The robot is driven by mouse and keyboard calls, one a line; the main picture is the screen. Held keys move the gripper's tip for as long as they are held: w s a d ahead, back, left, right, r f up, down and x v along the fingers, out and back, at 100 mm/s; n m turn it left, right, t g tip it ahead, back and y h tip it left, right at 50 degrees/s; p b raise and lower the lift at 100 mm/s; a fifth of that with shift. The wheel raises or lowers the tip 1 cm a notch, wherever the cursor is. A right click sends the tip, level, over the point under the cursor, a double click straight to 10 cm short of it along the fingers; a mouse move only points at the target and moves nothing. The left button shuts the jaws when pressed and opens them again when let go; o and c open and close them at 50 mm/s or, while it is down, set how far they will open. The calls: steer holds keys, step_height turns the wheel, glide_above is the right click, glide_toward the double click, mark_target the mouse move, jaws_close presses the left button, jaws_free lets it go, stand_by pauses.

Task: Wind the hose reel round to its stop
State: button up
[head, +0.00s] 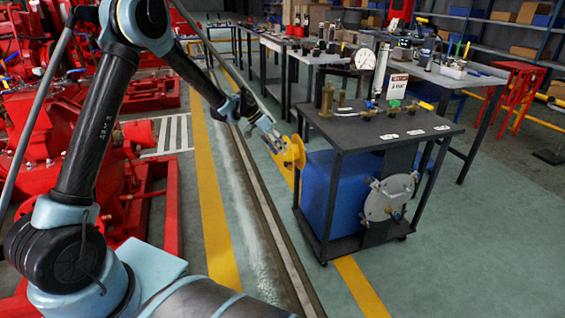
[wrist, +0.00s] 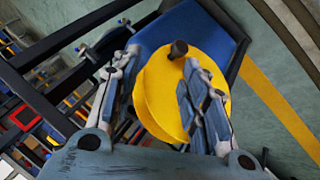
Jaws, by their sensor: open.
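The hose reel appears to be the yellow disc (head: 293,152) on the left side of the cart. In the wrist view the yellow disc (wrist: 155,95) fills the space between and behind my fingers. A dark knob (wrist: 178,49) sticks out near its upper edge. My gripper (head: 273,138) is at the disc's left side in the head view. In the wrist view my gripper (wrist: 163,58) has its fingers spread, with the knob just beyond the tips, nearer the right finger. Nothing is held. I cannot tell whether a finger touches the disc, and the stop is not visible.
The black cart (head: 385,128) carries a blue tank (head: 340,190), a grey round flange (head: 390,198) and small fittings on top. Red machinery (head: 50,150) stands at the left. Workbenches (head: 440,72) stand behind. The floor between machinery and cart is clear.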

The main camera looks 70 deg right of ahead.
mark_target(289, 153)
steer(key=a+r+m+t+h, duration=0.3)
steer(key=a+r+m+t, duration=0.2)
steer(key=a+r, duration=0.3)
steer(key=d+x, duration=0.1)
steer(key=x, duration=1.6)
steer(key=shift+w+d+r, duration=0.15)
steer(key=shift+w+d, duration=0.15)
jaws_close()
